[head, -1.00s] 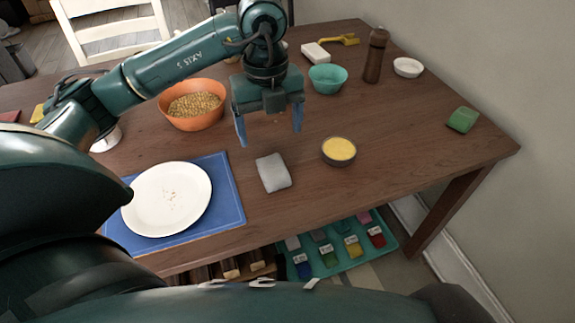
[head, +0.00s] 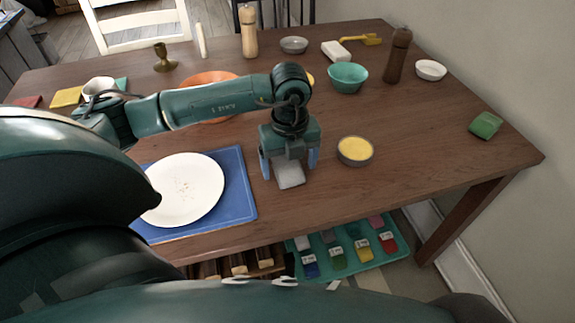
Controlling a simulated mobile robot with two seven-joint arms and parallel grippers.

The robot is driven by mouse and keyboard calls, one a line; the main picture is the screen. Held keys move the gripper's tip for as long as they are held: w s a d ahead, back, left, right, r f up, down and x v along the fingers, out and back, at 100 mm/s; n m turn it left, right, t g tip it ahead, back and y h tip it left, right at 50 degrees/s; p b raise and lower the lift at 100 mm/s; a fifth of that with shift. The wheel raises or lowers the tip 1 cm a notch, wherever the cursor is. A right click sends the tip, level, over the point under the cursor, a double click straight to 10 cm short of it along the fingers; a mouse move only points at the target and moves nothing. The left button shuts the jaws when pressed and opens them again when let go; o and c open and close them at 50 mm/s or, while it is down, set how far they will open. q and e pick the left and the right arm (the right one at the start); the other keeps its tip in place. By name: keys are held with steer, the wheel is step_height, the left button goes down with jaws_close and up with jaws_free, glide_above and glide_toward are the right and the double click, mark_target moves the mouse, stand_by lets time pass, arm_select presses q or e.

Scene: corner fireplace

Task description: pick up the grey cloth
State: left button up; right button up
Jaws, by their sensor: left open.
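The grey cloth (head: 290,175) is a small folded light-grey pad on the wooden table, between the blue mat and a bowl of yellow stuff. My left gripper (head: 289,172) points down over it, with one blue-tipped finger on each side of the cloth. The gripper is open. The palm hides the cloth's far part, and I cannot tell whether the fingers touch it. My right gripper is not in view.
A white plate (head: 185,190) with crumbs lies on the blue mat (head: 236,203) to the left. The bowl of yellow stuff (head: 356,151) stands close on the right. The table's (head: 430,150) right part is mostly clear.

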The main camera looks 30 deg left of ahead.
arm_select(q)
steer(key=shift+f, duration=0.45)
steer(key=c, duration=1.1)
